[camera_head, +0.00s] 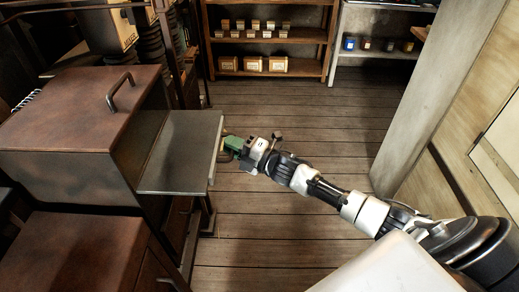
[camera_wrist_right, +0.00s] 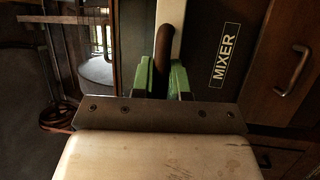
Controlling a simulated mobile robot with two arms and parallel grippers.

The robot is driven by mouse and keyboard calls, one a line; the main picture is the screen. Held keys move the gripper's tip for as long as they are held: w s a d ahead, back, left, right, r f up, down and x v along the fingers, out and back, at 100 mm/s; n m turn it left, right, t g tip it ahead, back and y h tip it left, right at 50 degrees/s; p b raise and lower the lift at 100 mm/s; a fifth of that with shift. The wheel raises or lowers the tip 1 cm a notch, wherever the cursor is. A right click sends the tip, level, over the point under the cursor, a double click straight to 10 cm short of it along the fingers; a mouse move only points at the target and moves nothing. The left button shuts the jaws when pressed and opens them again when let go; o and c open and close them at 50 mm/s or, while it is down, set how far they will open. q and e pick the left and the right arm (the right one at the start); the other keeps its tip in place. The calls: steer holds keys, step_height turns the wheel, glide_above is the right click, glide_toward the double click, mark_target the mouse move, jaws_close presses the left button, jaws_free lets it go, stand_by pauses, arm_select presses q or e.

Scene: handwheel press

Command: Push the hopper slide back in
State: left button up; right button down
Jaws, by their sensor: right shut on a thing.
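The hopper (camera_head: 75,105) is a brown, worn metal box at the left in the head view. Its slide (camera_head: 182,150) is a flat grey plate sticking well out from the hopper's right side. My right gripper (camera_head: 230,147) is at the slide's outer edge, its green fingers shut on the handle there. In the right wrist view, the right gripper (camera_wrist_right: 162,78) has its green fingers on both sides of the dark brown slide handle (camera_wrist_right: 162,48). The handle's lower end is hidden behind the gripper's plate. My left gripper is not in view.
A wooden shelf (camera_head: 268,73) with small boxes stands at the back. A pale pillar (camera_head: 430,90) is at the right. A brown cabinet (camera_head: 75,255) stands in the lower left. The plank floor (camera_head: 310,120) around my right arm is clear. A MIXER label (camera_wrist_right: 223,61) shows in the wrist view.

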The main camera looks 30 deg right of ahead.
mark_target(175, 143)
steer(key=w+a+b, duration=0.1)
steer(key=w+a, duration=0.1)
steer(key=a, duration=0.2)
steer(key=w+a+b, duration=0.2)
steer(key=w+a, duration=0.1)
steer(key=a, duration=0.2)
steer(key=w+a+b, duration=0.1)
steer(key=w+a, duration=0.2)
steer(key=a, duration=0.1)
steer(key=shift+a, duration=0.2)
steer(key=shift+r, duration=0.1)
steer(key=c, duration=1.3)
jaws_free()
steer(key=shift+w, duration=0.1)
steer(key=shift+o, duration=0.9)
